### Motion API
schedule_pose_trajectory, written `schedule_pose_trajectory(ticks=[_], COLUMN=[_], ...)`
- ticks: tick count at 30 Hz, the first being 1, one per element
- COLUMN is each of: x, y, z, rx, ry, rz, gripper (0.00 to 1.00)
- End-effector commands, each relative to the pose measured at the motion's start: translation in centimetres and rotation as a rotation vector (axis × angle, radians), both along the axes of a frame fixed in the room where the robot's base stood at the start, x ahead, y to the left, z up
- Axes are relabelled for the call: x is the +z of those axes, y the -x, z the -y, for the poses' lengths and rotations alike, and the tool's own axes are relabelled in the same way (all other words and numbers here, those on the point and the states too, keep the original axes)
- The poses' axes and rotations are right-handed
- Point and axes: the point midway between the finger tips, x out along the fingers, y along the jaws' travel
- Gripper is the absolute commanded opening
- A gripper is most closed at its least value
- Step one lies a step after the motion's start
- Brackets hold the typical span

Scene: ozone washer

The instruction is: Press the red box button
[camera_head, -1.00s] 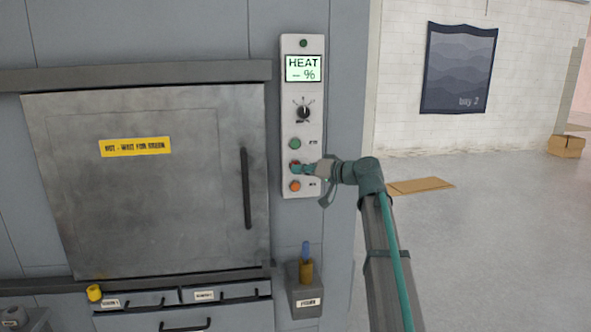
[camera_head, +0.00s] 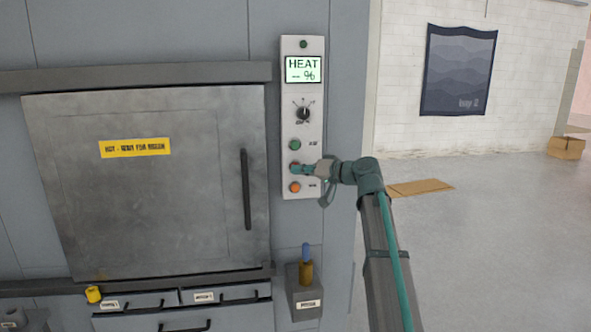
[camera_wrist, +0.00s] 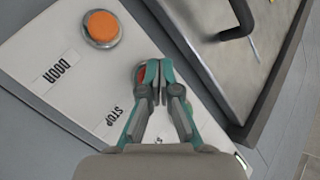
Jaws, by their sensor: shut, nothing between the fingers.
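The red button (camera_head: 293,165) is on the white control panel, between a green button above and an orange button below. It is mostly hidden by my gripper (camera_head: 297,169) in the head view. In the wrist view a sliver of the red button (camera_wrist: 142,73) shows beside the left fingertip, near the STOP label. My gripper (camera_wrist: 154,68) is shut and empty, with its fingertips over the button. I cannot tell whether they touch it or whether it is pushed in.
The panel carries the green button (camera_head: 296,145), the orange button (camera_head: 295,187), a black knob (camera_head: 303,113) and a screen (camera_head: 304,70) reading HEAT. The washer door (camera_head: 150,190) with its black handle (camera_head: 246,190) is to the left. A blue-handled tool (camera_head: 306,255) stands in a holder below.

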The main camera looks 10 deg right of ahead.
Motion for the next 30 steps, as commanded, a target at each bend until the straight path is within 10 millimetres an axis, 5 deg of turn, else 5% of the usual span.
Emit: schedule_pose_trajectory(ticks=[20, 30], x=[0.0, 0.0], y=[-0.4, 0.9], z=[0.0, 0.0], rx=[-0.001, -0.001], ry=[-0.001, -0.001], rz=[0.001, 0.001], gripper=[0.00, 0.00])
